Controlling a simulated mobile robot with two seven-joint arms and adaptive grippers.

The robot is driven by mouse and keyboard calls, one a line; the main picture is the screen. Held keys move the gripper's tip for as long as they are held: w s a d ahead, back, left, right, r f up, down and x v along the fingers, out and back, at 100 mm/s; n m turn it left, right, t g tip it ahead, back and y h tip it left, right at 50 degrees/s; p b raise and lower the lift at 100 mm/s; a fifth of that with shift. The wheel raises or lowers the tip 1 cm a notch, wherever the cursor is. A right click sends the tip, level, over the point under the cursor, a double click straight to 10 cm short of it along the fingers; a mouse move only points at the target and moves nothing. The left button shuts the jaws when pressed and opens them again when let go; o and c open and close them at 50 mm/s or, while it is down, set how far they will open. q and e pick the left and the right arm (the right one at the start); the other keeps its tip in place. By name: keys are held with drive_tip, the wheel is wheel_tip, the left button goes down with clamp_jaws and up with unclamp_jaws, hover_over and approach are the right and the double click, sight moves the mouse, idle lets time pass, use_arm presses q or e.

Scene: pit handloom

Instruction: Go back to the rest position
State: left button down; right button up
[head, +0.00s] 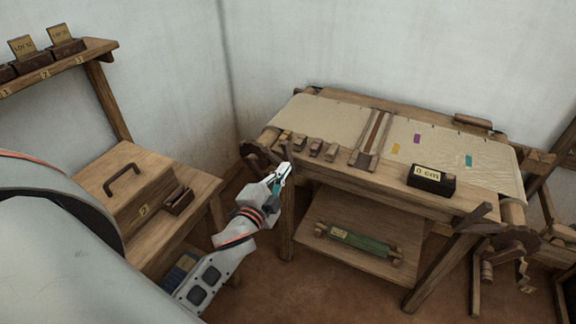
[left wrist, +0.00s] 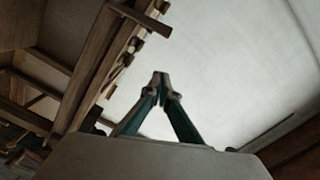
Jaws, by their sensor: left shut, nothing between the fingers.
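My left gripper (head: 282,176) is in front of the left end of the wooden loom (head: 330,171), near its corner post. It is shut and empty. In the left wrist view its two green fingers (left wrist: 160,80) meet at the tips, with pale wall behind them. The loom carries cream cloth (head: 320,118) with small coloured patches on its right part. My right gripper does not show in either view.
A dark box with a label (head: 431,180) sits on the loom's front edge. A green roller (head: 358,242) lies on the lower shelf. A wooden chest (head: 125,185) with a handle stands at left. A wall shelf (head: 60,66) holds small boxes. Brown floor lies between.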

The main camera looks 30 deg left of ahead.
use_arm(q)
drive_tip(key=s+d+f+n+g+h, duration=0.2)
drive_tip(key=s+d+f, duration=0.4)
drive_tip(key=s+f, duration=0.4)
drive_tip(key=s+d+f+n+g+h, duration=0.2)
drive_tip(key=s+d+f+n+g, duration=0.3)
drive_tip(key=s+f, duration=0.6)
drive_tip(key=shift+s+d+f+h, duration=0.3)
drive_tip(key=shift+d+f, duration=0.3)
drive_tip(key=shift+d, duration=0.45)
drive_tip(key=shift+w, duration=0.1)
